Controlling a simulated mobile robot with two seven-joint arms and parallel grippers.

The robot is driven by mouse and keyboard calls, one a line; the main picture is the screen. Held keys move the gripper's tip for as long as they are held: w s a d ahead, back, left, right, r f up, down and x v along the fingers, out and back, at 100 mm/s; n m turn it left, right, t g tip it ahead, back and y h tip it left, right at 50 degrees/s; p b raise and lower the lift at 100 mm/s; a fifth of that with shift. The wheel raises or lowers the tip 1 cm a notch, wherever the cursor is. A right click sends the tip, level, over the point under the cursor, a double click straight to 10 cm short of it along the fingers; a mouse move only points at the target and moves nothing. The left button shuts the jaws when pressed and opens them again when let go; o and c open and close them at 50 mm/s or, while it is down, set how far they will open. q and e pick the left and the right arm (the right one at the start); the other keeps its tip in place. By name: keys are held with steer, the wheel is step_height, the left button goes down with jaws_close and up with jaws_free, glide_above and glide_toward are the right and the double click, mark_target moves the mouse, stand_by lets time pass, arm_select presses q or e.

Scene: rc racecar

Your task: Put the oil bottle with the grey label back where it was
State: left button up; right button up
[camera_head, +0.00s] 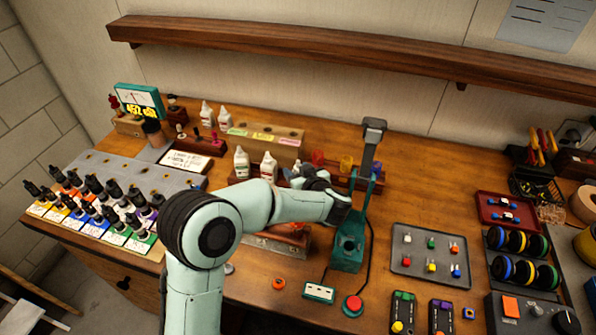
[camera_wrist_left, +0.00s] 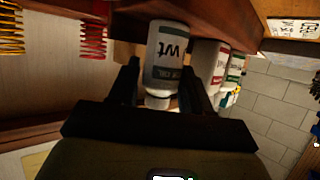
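The oil bottle with the grey label (camera_wrist_left: 166,62) is white. It stands between the fingers of my left gripper (camera_wrist_left: 160,82) in the left wrist view, its nozzle toward the palm. A narrow gap shows between the left-hand finger and the bottle; the right-hand finger is close against or just in front of its side. In the head view the bottle (camera_head: 296,170) is partly hidden by my left gripper (camera_head: 311,178), at the wooden rack (camera_head: 232,180). Whether its base is fully seated is hidden. A red-label bottle (camera_head: 268,167) and a green-label bottle (camera_head: 241,162) stand beside it.
A green press-like tool (camera_head: 348,245) stands close right of my left forearm. Colored springs (camera_wrist_left: 93,28) sit near the bottle. More white bottles (camera_head: 207,113) stand behind. Paint bottles (camera_head: 95,185) fill the left; a grey parts tray (camera_head: 431,280) lies right.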

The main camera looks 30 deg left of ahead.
arm_select(q)
steer(key=shift+o, duration=0.9)
steer(key=shift+r, duration=0.1)
steer(key=shift+r, duration=0.15)
steer(key=v, duration=1.2)
